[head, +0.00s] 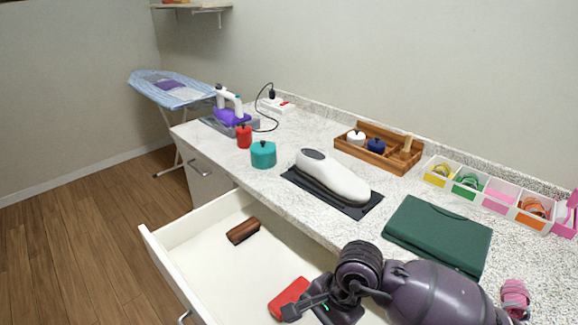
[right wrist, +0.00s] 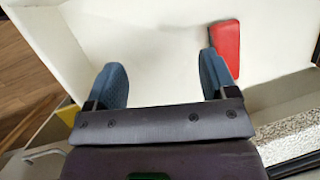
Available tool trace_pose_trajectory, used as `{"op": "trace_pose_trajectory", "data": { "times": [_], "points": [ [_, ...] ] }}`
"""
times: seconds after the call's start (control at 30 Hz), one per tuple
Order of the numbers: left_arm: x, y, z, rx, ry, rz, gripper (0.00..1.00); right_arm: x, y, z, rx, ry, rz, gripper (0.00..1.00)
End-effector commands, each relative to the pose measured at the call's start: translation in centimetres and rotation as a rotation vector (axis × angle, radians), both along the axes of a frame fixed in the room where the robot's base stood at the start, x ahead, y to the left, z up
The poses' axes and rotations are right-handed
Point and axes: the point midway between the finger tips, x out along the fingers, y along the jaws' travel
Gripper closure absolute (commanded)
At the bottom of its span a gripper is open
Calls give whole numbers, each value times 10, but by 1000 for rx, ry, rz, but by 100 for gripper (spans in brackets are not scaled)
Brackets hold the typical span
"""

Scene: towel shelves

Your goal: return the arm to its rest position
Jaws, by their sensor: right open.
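My right arm comes in from the bottom right of the head view, over the front of the counter. My right gripper (head: 318,302) hangs over the open drawer (head: 192,277). In the right wrist view my right gripper (right wrist: 162,75) is open, its two blue fingers wide apart with nothing between them. A red flat object (head: 289,297) lies in the drawer beside the gripper. It also shows in the right wrist view (right wrist: 225,45), by the right-hand finger. My left gripper is out of view.
A brown block-like object (head: 243,231) lies in the drawer. On the counter (head: 225,160) are a teal pot (head: 263,154), a white iron-shaped object (head: 335,178) on a dark mat, a green folded cloth (head: 438,235), a wooden organizer (head: 401,162) and a pink bundle (head: 515,299) near my arm.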

Motion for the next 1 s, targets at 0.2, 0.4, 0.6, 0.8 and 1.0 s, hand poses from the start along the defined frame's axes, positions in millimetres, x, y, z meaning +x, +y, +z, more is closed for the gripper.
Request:
{"op": "trace_pose_trajectory", "data": {
  "times": [0.2, 0.4, 0.6, 0.8, 1.0],
  "points": [
    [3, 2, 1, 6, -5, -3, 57, -30, 54, 35, 428, 187, -183, 22],
    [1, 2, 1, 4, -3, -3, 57, -37, 83, 96, 868, 434, -439, 22],
    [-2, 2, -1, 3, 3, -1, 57, -19, 71, 155, 1271, 717, -740, 22],
    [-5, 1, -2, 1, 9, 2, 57, 11, 24, 189, 1639, 1026, -1071, 22],
    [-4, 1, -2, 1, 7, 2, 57, 37, -45, 187, 1967, 1348, -1432, 22]
  ]
}}
